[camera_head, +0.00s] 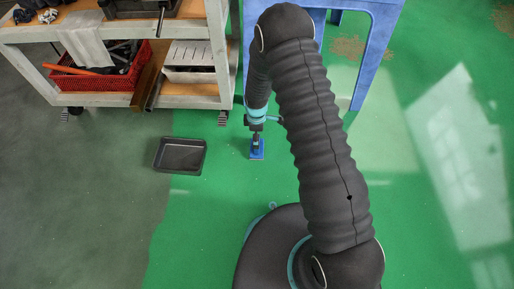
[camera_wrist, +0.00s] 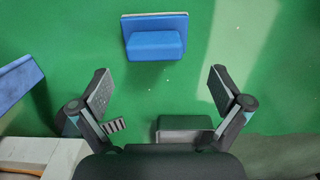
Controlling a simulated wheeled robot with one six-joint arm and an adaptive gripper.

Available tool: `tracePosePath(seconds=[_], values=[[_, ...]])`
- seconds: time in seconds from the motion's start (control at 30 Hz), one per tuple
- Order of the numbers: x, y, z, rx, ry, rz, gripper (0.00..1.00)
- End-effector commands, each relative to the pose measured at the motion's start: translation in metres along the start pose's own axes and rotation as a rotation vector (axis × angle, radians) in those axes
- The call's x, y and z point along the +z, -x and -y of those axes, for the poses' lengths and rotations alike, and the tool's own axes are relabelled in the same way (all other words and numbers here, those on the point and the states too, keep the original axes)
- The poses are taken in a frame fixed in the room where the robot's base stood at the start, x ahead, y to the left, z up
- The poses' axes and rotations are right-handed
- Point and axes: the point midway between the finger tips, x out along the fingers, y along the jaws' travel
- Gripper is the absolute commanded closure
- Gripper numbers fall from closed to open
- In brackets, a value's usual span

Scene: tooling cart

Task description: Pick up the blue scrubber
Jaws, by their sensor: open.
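The blue scrubber (camera_wrist: 155,40) lies on the green floor at the top middle of the wrist view. It is a blue block on a wider flat base with a pale edge. In the head view the scrubber (camera_head: 257,152) is a small blue shape just below my gripper (camera_head: 256,136). In the wrist view my gripper (camera_wrist: 160,90) is open, its two fingers wide apart with nothing between them. The scrubber shows beyond the fingertips, between their lines, apart from both. The head view is too small to tell the exact gap.
A black tray (camera_head: 181,155) sits on the floor left of the scrubber; it partly shows between my fingers in the wrist view (camera_wrist: 185,123). A wooden cart (camera_head: 205,102) with a red basket (camera_head: 95,80) stands upper left. A blue stool (camera_head: 370,62) stands behind my arm. Floor around the scrubber is clear.

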Motion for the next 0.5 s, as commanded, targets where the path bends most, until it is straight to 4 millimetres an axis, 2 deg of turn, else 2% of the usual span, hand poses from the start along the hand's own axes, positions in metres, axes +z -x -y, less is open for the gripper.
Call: tracePosePath(seconds=[0.1,0.33,0.5], values=[[0.0,-0.015,-0.001,0.0,-0.001,0.0,0.0],[0.001,-0.029,-0.002,0.0,-0.001,0.0,0.0],[0.002,-0.053,-0.006,0.0,-0.001,0.0,0.0]])
